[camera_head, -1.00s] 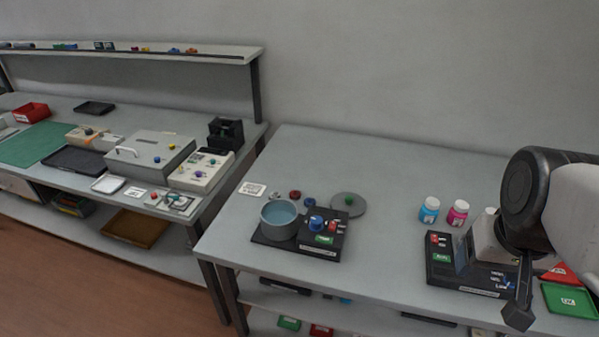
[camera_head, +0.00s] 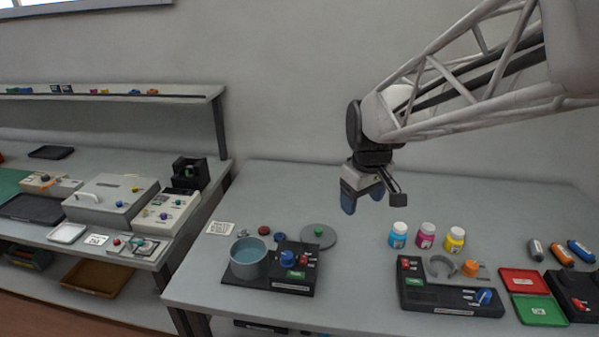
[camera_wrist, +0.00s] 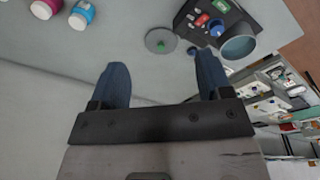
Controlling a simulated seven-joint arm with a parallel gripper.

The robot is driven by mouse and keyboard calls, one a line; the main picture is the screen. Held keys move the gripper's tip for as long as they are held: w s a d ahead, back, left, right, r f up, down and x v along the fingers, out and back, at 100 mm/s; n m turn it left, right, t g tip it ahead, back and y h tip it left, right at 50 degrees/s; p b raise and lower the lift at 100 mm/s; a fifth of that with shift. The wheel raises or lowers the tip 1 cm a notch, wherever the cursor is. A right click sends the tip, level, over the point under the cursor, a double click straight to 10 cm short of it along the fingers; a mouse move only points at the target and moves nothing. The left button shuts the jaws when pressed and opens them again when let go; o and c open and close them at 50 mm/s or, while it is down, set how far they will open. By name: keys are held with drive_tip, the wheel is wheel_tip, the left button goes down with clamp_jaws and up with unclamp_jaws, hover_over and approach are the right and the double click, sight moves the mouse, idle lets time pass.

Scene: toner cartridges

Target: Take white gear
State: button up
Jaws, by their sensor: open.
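I cannot make out a white gear with certainty. A small pale grey round piece (camera_head: 243,233) lies behind the pot on the right table; it is too small to tell what it is. My gripper (camera_head: 362,203) is in the air above the back of that table, to the left of the bottles. Its two blue fingers are spread with nothing between them, as the wrist view (camera_wrist: 162,68) shows too. A grey disc with a green knob (camera_head: 319,236) lies below and to the left of my gripper.
The blue-grey pot (camera_head: 249,258) stands on a black control unit. Cyan, magenta and yellow bottles (camera_head: 427,235) stand behind another black unit (camera_head: 450,297). Red and green trays (camera_head: 538,309) are at right. A left bench carries several devices (camera_head: 112,199). The table's middle is clear.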

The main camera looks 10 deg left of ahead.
drive_tip(key=w+a+f+n, duration=0.3)
drive_tip(key=w+a+f, duration=0.1)
drive_tip(key=w+a, duration=0.35)
drive_tip(key=n+g, duration=0.2)
drive_tip(key=n, duration=0.6)
hover_over(243, 231)
drive_tip(key=f, duration=1.6)
drive_tip(key=shift+s+d+f, duration=0.1)
drive_tip(key=shift+d+f, duration=0.25)
drive_tip(key=shift+a+f, duration=0.3)
drive_tip(key=shift+a, duration=0.1)
drive_tip(key=shift+f, duration=1.3)
drive_tip(key=shift+f, duration=2.6)
